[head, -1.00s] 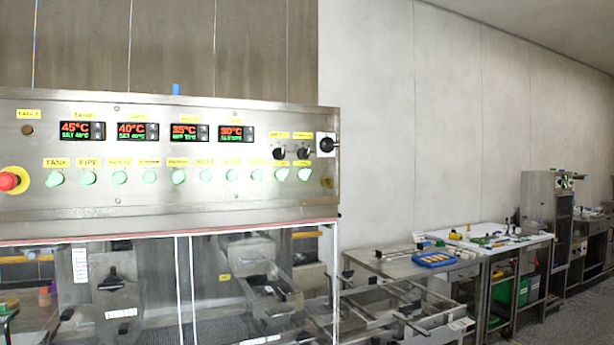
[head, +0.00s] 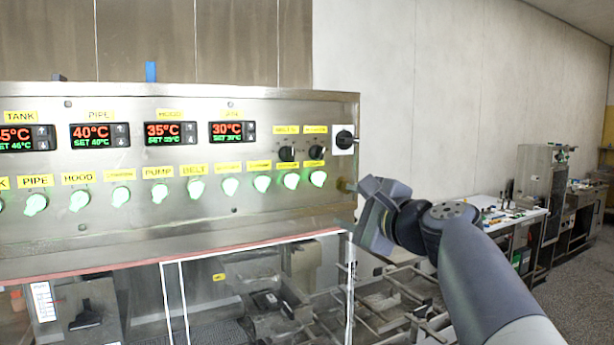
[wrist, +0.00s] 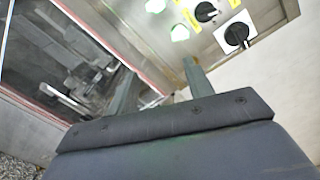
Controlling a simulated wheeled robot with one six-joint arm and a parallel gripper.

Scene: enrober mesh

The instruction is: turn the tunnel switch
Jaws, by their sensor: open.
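A row of green lit switches runs along the steel control panel (head: 120,235), each under a yellow label. TANK, PIPE, HOOD, PUMP and BELT are readable in the head view; the smaller labels are not clear, so I cannot tell which switch is the tunnel one. The rightmost green switch (head: 318,178) is just left of the panel's end; two green switches also show in the wrist view. My gripper (head: 365,205) is at the panel's right end, below and right of that switch. In the wrist view its two fingers (wrist: 158,88) are spread, with nothing between them.
Two black knobs (head: 287,154) and a black rotary switch (head: 344,140) on a white plate sit above the right end of the row. A clear-walled enclosure (head: 90,300) is below the panel. A bench (head: 500,215) stands farther right by the wall.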

